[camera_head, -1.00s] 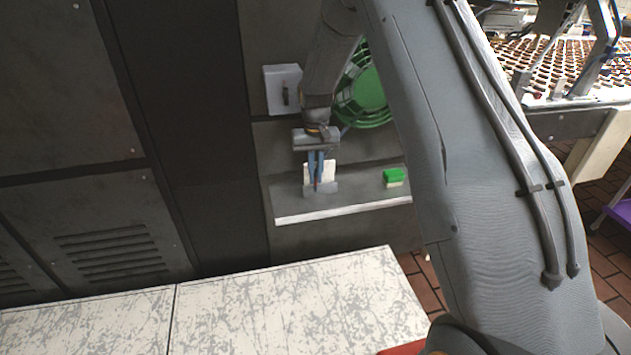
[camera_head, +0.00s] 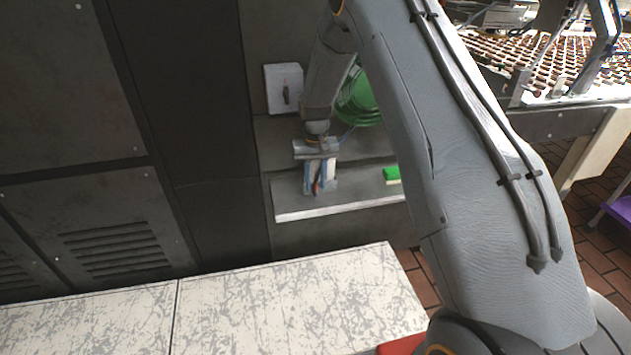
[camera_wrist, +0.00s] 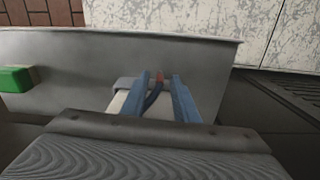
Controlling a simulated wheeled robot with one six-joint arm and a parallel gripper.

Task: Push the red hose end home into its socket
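My gripper (camera_head: 320,190) is over the grey shelf, its two blue fingers spread apart. It also shows in the wrist view (camera_wrist: 160,76). The red hose end (camera_head: 316,187) shows small between the fingertips, and in the wrist view (camera_wrist: 160,77) a dark blue hose curves up to it between the fingers, with a gap visible beside the hose. A small grey block (camera_wrist: 124,83), perhaps the socket, with a pale plate behind it, stands on the shelf at the fingers. The fingers partly hide it, and I cannot tell how far the red end sits in it.
The grey shelf (camera_head: 290,209) has a pale front edge. A green coil (camera_head: 362,100) and a grey box (camera_head: 284,88) are on the wall behind. A scuffed white worktop (camera_head: 290,300) lies in front.

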